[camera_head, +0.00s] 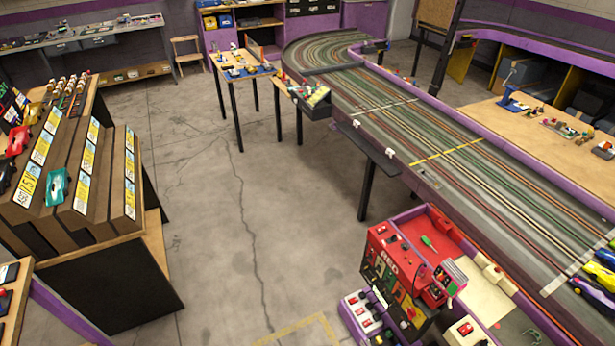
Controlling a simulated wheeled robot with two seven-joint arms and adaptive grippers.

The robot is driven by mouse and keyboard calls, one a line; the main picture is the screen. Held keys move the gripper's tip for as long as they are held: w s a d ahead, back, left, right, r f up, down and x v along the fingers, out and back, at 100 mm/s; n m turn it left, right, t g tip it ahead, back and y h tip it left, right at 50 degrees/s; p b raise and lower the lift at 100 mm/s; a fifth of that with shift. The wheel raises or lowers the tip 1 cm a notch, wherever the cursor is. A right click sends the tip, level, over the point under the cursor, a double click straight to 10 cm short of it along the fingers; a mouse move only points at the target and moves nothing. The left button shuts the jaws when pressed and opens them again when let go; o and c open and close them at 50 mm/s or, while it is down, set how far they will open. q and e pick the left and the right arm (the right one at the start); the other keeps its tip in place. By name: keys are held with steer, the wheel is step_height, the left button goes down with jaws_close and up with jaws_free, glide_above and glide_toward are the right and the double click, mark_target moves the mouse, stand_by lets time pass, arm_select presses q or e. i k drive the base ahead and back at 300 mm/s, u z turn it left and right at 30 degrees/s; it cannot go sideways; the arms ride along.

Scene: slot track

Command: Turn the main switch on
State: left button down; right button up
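Neither of my grippers shows in the head view. I cannot tell for certain which part is the main switch. A purple control box (368,318) with white, black and red parts on its face stands at the bottom centre. A small pale box with a red part on top (466,331) sits to its right. The parts are too small to tell whether any is on or off.
The multi-lane slot track (400,125) runs from the back centre to the lower right, with cars at its right end. A stepped wooden display stand (105,235) is at the left. A small table (242,70) stands at the back. The concrete floor (225,235) between is clear.

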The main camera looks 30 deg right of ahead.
mark_target(411, 313)
steer(key=i, duration=1.2)
steer(key=z, duration=3.3)
